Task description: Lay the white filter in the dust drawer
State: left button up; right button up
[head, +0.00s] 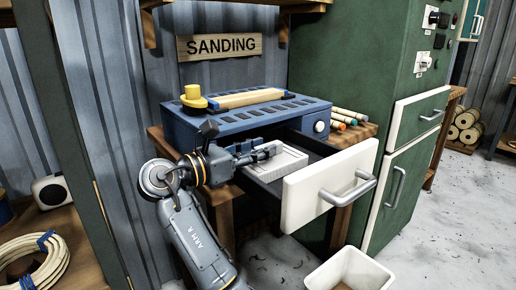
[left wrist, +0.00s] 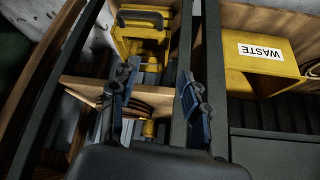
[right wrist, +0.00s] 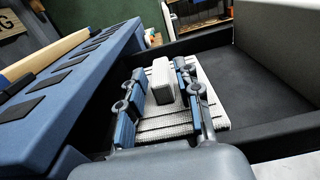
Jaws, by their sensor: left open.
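The white filter (right wrist: 200,112), a ribbed pad with a raised block grip, lies in the dust drawer (right wrist: 270,75) at the end near the blue sanding table. In the head view the filter (head: 290,160) shows behind the pulled-out drawer's cream front (head: 335,188). My right gripper (head: 258,153) is over the filter. In the right wrist view its fingers (right wrist: 160,75) stand either side of the grip, with gaps visible, so it looks open. My left gripper (left wrist: 158,85) is open and empty, away from the drawer; the head view does not show it.
The blue sanding table (head: 240,118) carries a yellow knob piece (head: 194,97) and a wooden strip. A white bin (head: 350,270) stands below the drawer. Green cabinets (head: 340,60) are to the right. The left wrist view shows a yellow WASTE box (left wrist: 262,65).

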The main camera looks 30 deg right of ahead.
dwell(0.3)
jog(key=shift+r+b, duration=0.5)
pick_arm(q)
jog(key=s, duration=0.1)
jog(key=s+g+p, duration=0.1)
jog(key=s+a+f+g, duration=0.1)
jog(key=shift+s+p, duration=0.35)
jog(key=shift+s, duration=0.05)
pick_arm(e)
jog(key=a, duration=0.7)
jog(key=shift+s+a, duration=0.25)
jog(key=shift+r, duration=0.15)
